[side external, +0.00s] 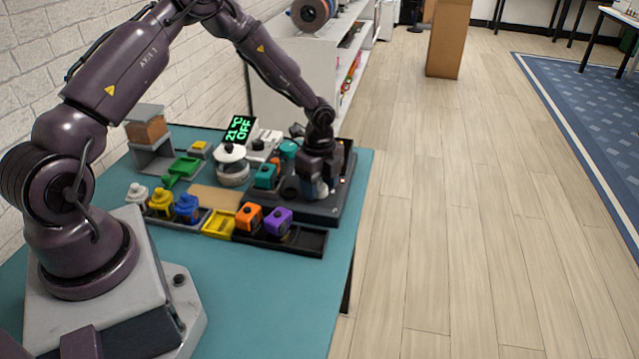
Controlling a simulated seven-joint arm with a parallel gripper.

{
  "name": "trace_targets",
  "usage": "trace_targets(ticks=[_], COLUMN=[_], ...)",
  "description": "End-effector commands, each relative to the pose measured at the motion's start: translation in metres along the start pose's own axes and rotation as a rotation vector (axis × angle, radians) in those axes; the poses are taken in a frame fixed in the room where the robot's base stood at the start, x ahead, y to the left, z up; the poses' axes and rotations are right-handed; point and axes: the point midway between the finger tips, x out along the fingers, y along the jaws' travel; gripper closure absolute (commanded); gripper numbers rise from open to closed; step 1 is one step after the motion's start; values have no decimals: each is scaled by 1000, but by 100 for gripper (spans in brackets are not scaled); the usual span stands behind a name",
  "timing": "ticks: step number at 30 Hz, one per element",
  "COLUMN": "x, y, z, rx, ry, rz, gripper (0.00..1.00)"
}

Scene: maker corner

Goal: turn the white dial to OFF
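A small black display (240,129) with green text reads "21°C" and "OFF", at the back of the teal table. A round white piece with a dark top (231,153) stands in front of it. A pale box with dark knobs (266,140) is just right of the display. I cannot tell which of these carries the white dial. My gripper (318,190) points down over a black base plate (322,211) at the table's right side, apart from the display. Something pale shows at its fingertips, but the finger gap is too small to make out.
Orange (249,218) and purple (278,221) blocks sit in a black tray at the front. Yellow (162,202) and blue (187,207) knobbed pieces stand at left. A green tool (182,169) lies behind them. Teal blocks crowd the space left of my gripper. The table front is clear.

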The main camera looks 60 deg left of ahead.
Motion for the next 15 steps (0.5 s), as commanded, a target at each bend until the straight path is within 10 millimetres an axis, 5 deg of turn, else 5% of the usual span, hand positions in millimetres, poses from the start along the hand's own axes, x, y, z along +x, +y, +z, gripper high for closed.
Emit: trace_targets(ticks=[1, 5, 15], x=[0, 0, 0], y=[0, 0, 0], z=[0, 0, 0], rx=[0, 0, -42], ry=[0, 0, 0], rz=[0, 0, -1], gripper=[58, 84, 84])
